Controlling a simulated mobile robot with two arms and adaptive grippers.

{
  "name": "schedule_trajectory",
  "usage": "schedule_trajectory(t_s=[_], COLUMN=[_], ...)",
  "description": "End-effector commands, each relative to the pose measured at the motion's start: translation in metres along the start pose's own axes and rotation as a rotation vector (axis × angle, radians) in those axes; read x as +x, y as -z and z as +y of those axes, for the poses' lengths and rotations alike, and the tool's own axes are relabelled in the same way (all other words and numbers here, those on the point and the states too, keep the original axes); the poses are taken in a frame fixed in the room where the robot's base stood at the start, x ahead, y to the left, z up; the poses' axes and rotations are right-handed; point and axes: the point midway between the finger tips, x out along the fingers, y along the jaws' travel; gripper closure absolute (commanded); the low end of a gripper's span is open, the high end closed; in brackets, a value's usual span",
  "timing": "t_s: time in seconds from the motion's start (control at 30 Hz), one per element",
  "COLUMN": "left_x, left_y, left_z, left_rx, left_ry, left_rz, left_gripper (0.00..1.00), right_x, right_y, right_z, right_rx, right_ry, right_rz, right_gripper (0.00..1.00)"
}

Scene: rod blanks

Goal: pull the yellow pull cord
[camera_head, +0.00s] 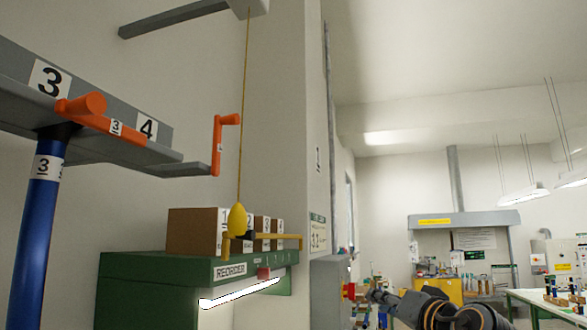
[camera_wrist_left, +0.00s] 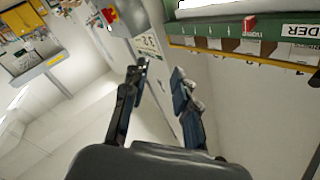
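The yellow pull cord (camera_head: 243,110) hangs from a grey box at the top of the head view. It ends in a rounded yellow knob (camera_head: 237,221) in front of the green reorder cabinet. I cannot make out the cord in the left wrist view. My left gripper (camera_wrist_left: 159,76) has its two dark fingers apart, with nothing held between them. In the head view a dark gripper and arm part (camera_head: 440,308) shows low, right of the knob and well apart from it. My right gripper is not in view.
The green cabinet (camera_head: 150,268) carries brown boxes (camera_head: 193,230) and a yellow rail (camera_head: 280,237). Orange cranks (camera_head: 217,145) stick out from a grey beam (camera_head: 100,140) above a blue post (camera_head: 38,235) at left.

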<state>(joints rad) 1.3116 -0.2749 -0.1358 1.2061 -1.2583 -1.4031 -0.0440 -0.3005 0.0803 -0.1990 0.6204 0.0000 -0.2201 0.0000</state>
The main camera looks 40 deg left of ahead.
Motion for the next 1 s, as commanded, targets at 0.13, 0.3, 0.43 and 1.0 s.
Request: schedule_trajectory(t_s=[0.13, 0.3, 0.43, 1.0], left_x=[-0.035, -0.083, -0.119, -0.127], left_y=[0.034, 0.047, 0.042, 0.019], left_z=[-0.096, -0.197, -0.258, -0.329], left_rx=[-0.152, -0.341, -0.476, -0.637], left_ry=[0.118, 0.234, 0.295, 0.351], left_rz=[-0.017, -0.057, -0.091, -0.143], left_gripper=[0.72, 0.72, 0.72, 0.72], right_x=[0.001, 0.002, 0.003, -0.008], right_y=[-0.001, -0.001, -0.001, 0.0], right_z=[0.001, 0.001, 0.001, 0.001], right_rx=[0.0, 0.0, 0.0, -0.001], right_ry=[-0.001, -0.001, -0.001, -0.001], right_rz=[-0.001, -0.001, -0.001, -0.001], right_gripper=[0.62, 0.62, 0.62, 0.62])
